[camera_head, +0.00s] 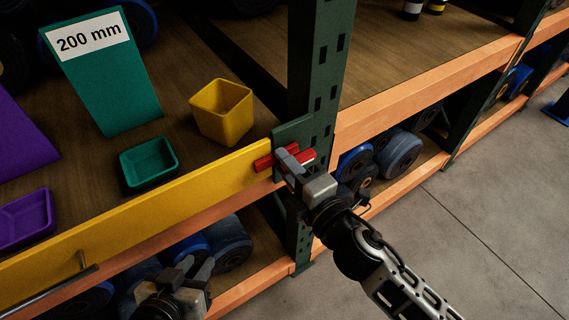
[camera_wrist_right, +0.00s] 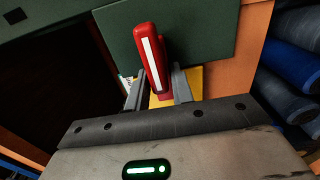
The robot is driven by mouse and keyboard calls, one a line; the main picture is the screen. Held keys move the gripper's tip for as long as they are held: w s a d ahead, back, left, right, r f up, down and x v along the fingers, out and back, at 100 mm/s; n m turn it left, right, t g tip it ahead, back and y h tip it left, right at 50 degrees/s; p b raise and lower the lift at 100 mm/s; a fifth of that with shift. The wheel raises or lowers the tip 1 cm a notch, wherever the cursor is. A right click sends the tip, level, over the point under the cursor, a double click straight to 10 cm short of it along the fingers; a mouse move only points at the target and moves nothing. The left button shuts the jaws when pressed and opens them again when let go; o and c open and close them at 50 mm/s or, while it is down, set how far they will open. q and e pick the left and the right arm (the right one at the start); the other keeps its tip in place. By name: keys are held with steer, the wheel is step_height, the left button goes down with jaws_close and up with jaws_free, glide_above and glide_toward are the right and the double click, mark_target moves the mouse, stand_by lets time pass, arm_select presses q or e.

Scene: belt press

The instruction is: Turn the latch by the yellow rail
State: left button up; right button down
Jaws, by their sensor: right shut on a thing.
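The yellow rail (camera_head: 150,212) runs along the front edge of the left shelf and ends at the green upright. The red latch (camera_head: 264,162) sits at the rail's right end, by a green plate (camera_head: 290,134). My right gripper (camera_head: 285,158) is at the latch, shut on it. In the right wrist view the red latch (camera_wrist_right: 148,55), with a white stripe, stands tilted between the fingers of the right gripper (camera_wrist_right: 158,88). My left gripper (camera_head: 188,272) is low in front of the shelf, below the rail; its fingers look apart, with nothing seen between them.
On the shelf stand a yellow bin (camera_head: 222,112), a teal tray (camera_head: 149,163), a purple tray (camera_head: 24,220) and a teal board marked 200 mm (camera_head: 105,75). A metal bar (camera_head: 62,289) sticks out from the rail. Dark rolls (camera_head: 398,155) lie below.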

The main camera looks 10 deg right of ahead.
steer(key=c, duration=1.4)
jaws_free()
steer(key=shift+o, duration=0.2)
